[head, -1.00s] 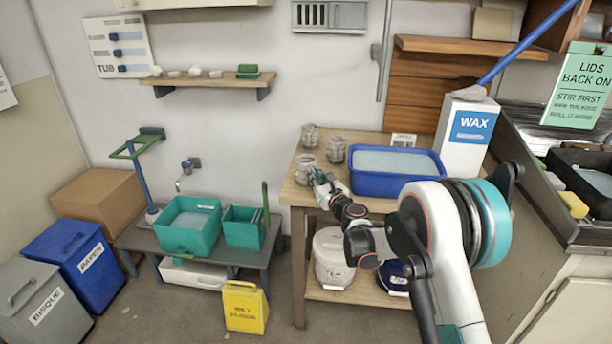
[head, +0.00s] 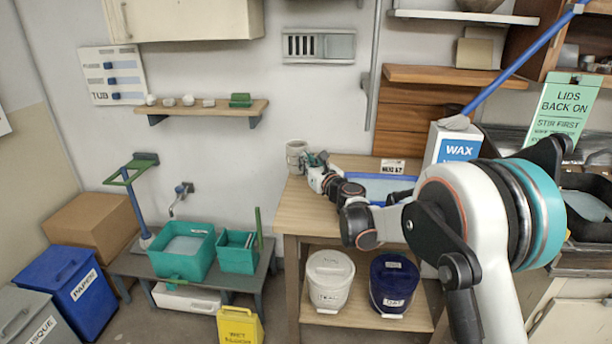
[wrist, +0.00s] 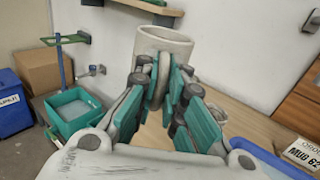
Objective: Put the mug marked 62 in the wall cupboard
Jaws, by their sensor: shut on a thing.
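A pale grey mug (head: 296,154) is held up at the back left of the wooden table. My gripper (head: 317,166) is shut on it from the right. In the wrist view the mug (wrist: 165,42) is upright, with its handle between the fingers of my gripper (wrist: 157,85). No number shows on the mug. A card (wrist: 303,153) reading "MUG 62" lies on the table. The wall cupboard (head: 190,18) is at the top left of the head view, cut off by the frame edge; its front looks shut.
The wooden table (head: 290,212) holds a blue tub (head: 385,187) and a WAX box (head: 450,150). A shelf (head: 212,108) with small items sits below the cupboard. A low bench (head: 135,266) with green tubs stands left.

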